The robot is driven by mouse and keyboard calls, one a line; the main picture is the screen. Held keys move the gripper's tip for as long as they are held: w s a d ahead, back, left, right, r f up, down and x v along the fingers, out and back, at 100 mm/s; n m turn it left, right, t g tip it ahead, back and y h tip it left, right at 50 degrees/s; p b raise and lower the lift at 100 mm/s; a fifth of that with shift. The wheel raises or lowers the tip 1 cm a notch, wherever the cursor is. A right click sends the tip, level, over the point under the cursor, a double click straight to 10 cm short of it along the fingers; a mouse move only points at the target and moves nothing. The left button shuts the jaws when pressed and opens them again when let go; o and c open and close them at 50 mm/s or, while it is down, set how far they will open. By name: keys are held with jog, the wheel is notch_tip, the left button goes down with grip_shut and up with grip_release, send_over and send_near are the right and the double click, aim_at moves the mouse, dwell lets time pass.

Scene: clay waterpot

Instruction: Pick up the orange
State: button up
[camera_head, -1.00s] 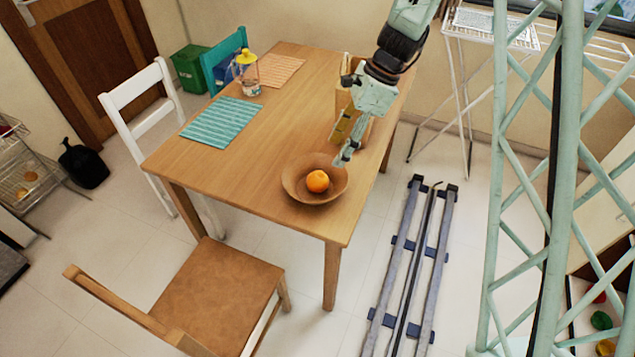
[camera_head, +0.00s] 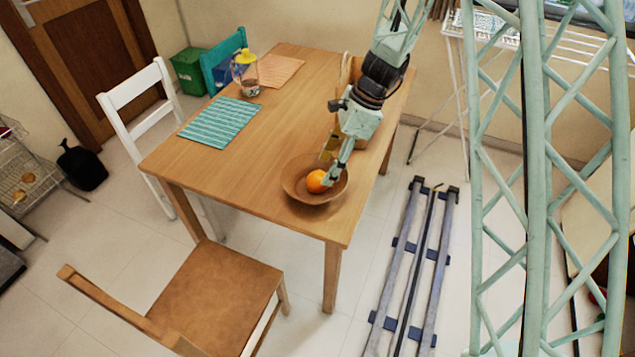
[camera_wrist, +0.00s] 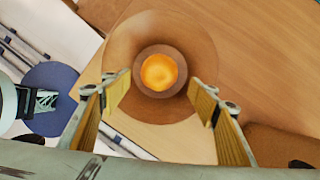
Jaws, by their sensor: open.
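The orange (camera_head: 315,181) lies in a round brown bowl (camera_head: 298,193) near the front right corner of the wooden table. In the wrist view the orange (camera_wrist: 159,72) sits in the middle of the bowl (camera_wrist: 196,48). My gripper (camera_head: 329,170) is at the bowl, close to the orange; the near finger partly covers the orange's right side in the head view. In the wrist view my gripper (camera_wrist: 160,95) is open, with one finger on each side of the bowl's centre and nothing held. I cannot tell whether a finger touches the orange.
The table (camera_head: 235,180) is bare left of the bowl. A teal mat (camera_head: 220,122) and a yellow-topped bottle (camera_head: 246,72) stand farther back. A wooden item (camera_head: 346,70) is behind my gripper. A brown-seated chair (camera_head: 215,295) stands in front.

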aim_at(323, 175)
jog(key=shift+b+x, duration=1)
jog(key=shift+x, duration=1.6)
jog(key=c, duration=1)
